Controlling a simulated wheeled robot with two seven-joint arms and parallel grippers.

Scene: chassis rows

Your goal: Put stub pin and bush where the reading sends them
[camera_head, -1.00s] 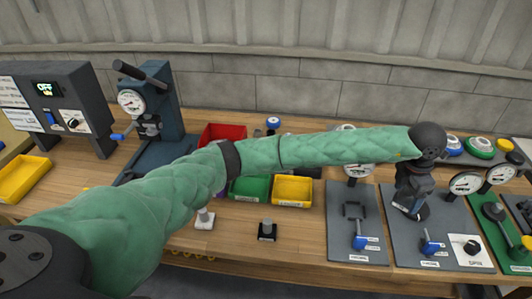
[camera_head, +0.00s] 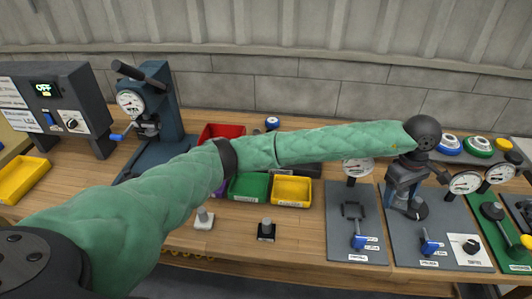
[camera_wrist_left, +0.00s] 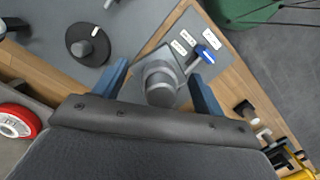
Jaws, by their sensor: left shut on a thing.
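My left gripper (camera_head: 402,199) hangs over the grey fixture plate at right centre. In the left wrist view its two blue-grey fingers (camera_wrist_left: 160,90) are shut on a grey stepped cylindrical part (camera_wrist_left: 160,80). I cannot tell whether this is the stub pin or the bush, or whether it touches what lies below. A dark disc with a short post (camera_wrist_left: 86,48) lies beside it on the plate (camera_head: 448,222); in the head view this disc (camera_head: 418,211) is partly hidden by the gripper. A blue lever (camera_head: 428,243) stands near the plate's front. My right gripper is out of view.
A white stand (camera_head: 203,220) and a black stand (camera_head: 266,232) carry grey posts. Green (camera_head: 250,187), yellow (camera_head: 292,190) and red (camera_head: 222,131) bins stand near centre. Another plate with a blue lever (camera_head: 359,241) stands left of the gripper; dial gauges (camera_head: 465,182) stand right.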

